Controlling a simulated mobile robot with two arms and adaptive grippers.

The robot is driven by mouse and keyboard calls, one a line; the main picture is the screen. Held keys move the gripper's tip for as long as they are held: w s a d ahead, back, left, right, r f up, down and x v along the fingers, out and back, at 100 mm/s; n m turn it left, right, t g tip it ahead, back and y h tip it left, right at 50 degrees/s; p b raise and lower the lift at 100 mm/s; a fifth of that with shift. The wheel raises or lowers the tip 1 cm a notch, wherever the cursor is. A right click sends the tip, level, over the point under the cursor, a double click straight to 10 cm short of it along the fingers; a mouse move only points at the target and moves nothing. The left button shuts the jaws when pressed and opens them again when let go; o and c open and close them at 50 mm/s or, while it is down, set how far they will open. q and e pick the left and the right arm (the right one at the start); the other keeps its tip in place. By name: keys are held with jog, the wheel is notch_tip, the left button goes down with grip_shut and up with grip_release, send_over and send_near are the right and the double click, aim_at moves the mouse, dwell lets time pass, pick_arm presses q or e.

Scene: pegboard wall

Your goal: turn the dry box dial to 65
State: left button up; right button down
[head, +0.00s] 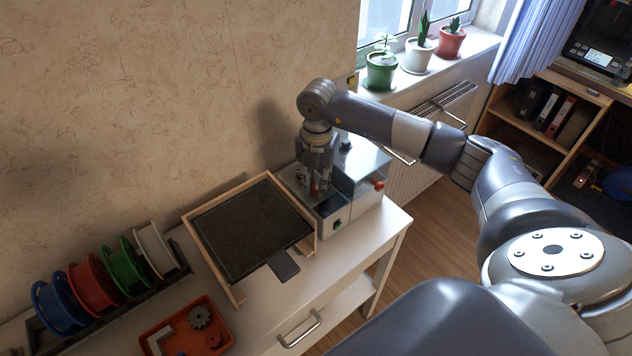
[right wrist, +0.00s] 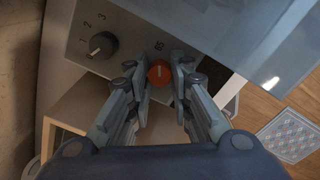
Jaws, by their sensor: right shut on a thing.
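The dry box looks to be the grey-white box (head: 362,202) at the far right end of the white cabinet. In the right wrist view its panel (right wrist: 90,20) carries a round orange-red dial (right wrist: 159,73), with a small number above it that looks like 65. My right gripper (head: 317,187) comes down on the box from above. In the right wrist view its two fingers (right wrist: 160,82) stand on either side of the orange dial and are shut on it. The dial's pointer cannot be made out. My left gripper is not in view.
A wood-framed dark tray (head: 191,222) stands left of the box. Colored spools (head: 92,288) and an orange bin (head: 150,338) are further left. A red knob (head: 378,184) is on the box's right side.

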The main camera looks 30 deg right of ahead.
aim_at(317, 187)
jog(key=c, duration=1.4)
grip_release()
jog(key=shift+r, duration=0.1)
notch_tip(317, 187, up, 12)
jog(key=shift+s+d+f, duration=0.1)
